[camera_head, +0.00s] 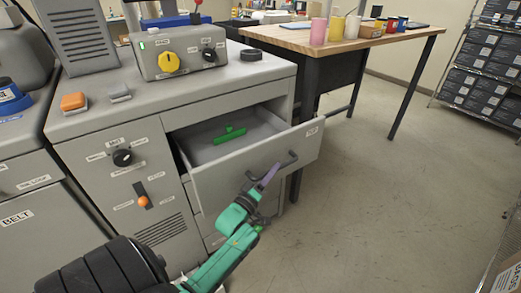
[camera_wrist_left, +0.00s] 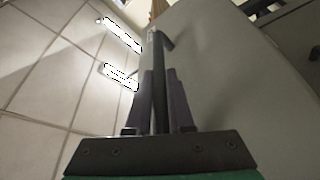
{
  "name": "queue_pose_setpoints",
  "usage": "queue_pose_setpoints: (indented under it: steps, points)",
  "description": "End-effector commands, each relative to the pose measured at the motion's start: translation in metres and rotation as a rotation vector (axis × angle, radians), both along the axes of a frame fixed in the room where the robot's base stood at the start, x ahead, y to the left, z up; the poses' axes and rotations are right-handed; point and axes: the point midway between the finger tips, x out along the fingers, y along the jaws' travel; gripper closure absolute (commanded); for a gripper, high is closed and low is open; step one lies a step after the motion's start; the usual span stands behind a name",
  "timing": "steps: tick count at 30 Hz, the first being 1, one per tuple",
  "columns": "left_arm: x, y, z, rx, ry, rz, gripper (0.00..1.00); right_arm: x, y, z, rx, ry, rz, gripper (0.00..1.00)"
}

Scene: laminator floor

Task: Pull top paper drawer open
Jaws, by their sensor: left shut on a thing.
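The top paper drawer (camera_head: 240,166) of the grey cabinet is pulled well out, and its interior shows. A green T-shaped piece (camera_head: 229,134) lies inside it. A dark bar handle (camera_head: 287,160) is on the drawer front. My left gripper (camera_head: 270,174) is at the handle, its purple fingers shut on it. In the left wrist view the handle (camera_wrist_left: 158,75) runs between the two fingers, beside the grey drawer front (camera_wrist_left: 220,80). My right gripper is not in view.
A control box with a yellow knob (camera_head: 168,62) stands on the cabinet top. A wood-topped table (camera_head: 300,40) with several cups is behind the drawer. A shelf rack (camera_head: 485,75) stands far right. The floor (camera_head: 400,190) right of the drawer is clear.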

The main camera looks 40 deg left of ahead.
Motion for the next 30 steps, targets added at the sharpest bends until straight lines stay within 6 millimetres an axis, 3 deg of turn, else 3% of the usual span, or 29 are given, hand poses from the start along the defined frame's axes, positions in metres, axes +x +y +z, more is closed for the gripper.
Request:
queue_pose_setpoints:
  steps: [1, 3, 12, 19, 30]
  points:
    - [-0.005, -0.015, 0.008, -0.005, 0.002, 0.001, 1.0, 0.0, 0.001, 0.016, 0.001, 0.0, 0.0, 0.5]
    - [-0.011, -0.036, 0.007, -0.005, 0.002, 0.001, 1.0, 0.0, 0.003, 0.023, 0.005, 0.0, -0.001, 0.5]
    - [-0.031, -0.103, 0.003, 0.0, -0.001, 0.001, 1.0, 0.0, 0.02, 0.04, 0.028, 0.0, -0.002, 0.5]
    - [-0.037, -0.123, 0.001, 0.003, -0.001, 0.001, 1.0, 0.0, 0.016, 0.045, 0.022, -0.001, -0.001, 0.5]
    - [-0.038, -0.125, 0.0, 0.003, -0.003, 0.001, 1.0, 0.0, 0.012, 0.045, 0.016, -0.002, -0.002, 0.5]
